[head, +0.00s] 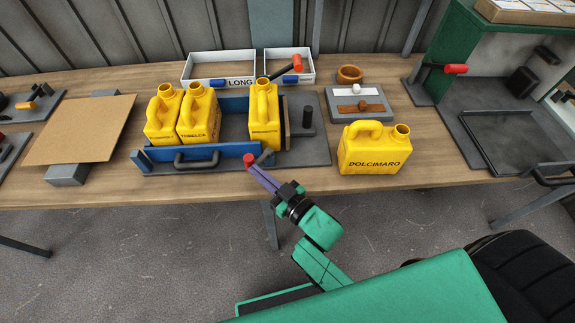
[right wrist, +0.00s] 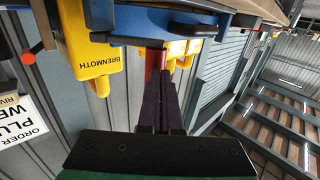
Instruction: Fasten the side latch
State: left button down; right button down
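The blue fixture (head: 205,153) stands on the bench and holds yellow jerry cans, with BRENMOTH (head: 264,115) at its right end. The side latch, a grey lever with a red knob (head: 248,160), is at the fixture's front right corner. In the right wrist view its red part (right wrist: 155,62) lies just past my fingertips, below a grey bar. My right gripper (head: 260,176) reaches up from the front, its purple fingers close together at the red knob. I cannot tell whether they touch it. In the right wrist view the fingers (right wrist: 165,100) look shut. My left gripper is out of view.
A loose yellow can, DOLCIMARO (head: 374,152), stands to the right on the bench. White bins (head: 222,66) stand behind the fixture, and a tan board (head: 80,130) lies at left. A green-framed station (head: 440,60) is at far right. The floor in front is clear.

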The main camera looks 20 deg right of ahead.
jog(key=shift+w+a, duration=0.6)
jog(key=shift+a, duration=0.15)
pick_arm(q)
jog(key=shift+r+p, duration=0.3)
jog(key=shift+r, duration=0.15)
pick_arm(e)
jog(key=shift+w+a, duration=0.4)
jog(key=shift+a, duration=0.15)
jog(key=shift+r, duration=0.15)
